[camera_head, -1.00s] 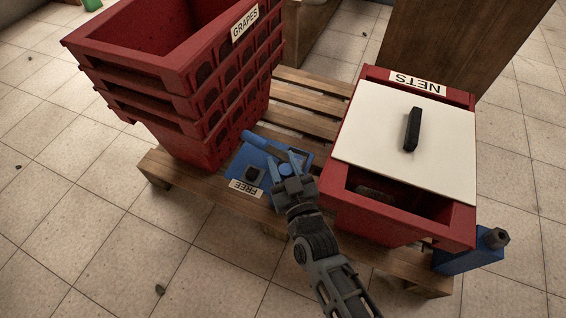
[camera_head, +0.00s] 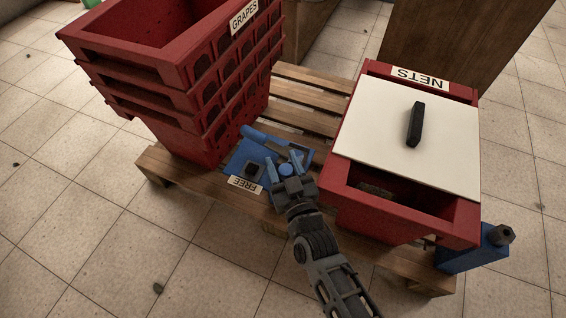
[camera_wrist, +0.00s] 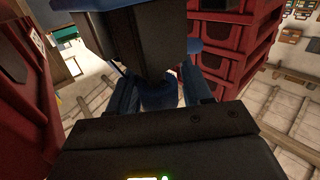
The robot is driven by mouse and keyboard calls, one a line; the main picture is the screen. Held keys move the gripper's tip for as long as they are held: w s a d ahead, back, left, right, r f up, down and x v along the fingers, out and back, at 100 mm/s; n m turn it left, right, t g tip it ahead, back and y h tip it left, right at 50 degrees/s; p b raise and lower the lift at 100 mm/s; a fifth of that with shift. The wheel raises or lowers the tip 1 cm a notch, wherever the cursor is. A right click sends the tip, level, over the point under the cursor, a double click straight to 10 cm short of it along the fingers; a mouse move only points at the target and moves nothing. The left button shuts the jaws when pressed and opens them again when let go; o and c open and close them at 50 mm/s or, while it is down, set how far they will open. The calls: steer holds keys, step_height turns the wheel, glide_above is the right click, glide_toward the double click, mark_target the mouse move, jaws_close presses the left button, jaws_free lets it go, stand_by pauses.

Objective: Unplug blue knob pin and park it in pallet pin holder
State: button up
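The blue plate of the pin holder (camera_head: 236,157) is fixed on the pallet. It bears a FREE label (camera_head: 245,185) and a black square block (camera_head: 252,171). A round blue knob (camera_head: 287,169) shows at the plate's right side, right at my gripper (camera_head: 290,178). In the wrist view, a dark blue round part (camera_wrist: 157,92) sits between my two blue fingers, under a dark box (camera_wrist: 140,40). The fingers stand apart on either side of it; whether they press on it is unclear. The pin's shaft is hidden.
A red stack of GRAPES crates (camera_head: 180,78) stands close on the left. The red NETS crate (camera_head: 375,218) with a white lid (camera_head: 385,130) stands close on the right. A blue box (camera_head: 470,259) with a dark knob (camera_head: 501,235) sits at the pallet's (camera_head: 215,190) right corner.

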mark_target(288, 177)
steer(key=o, duration=0.3)
steer(key=p+v, duration=0.1)
steer(key=v, duration=0.6)
steer(key=shift+s+d+p, duration=0.15)
steer(key=shift+s+p, duration=0.25)
stand_by(0.4)
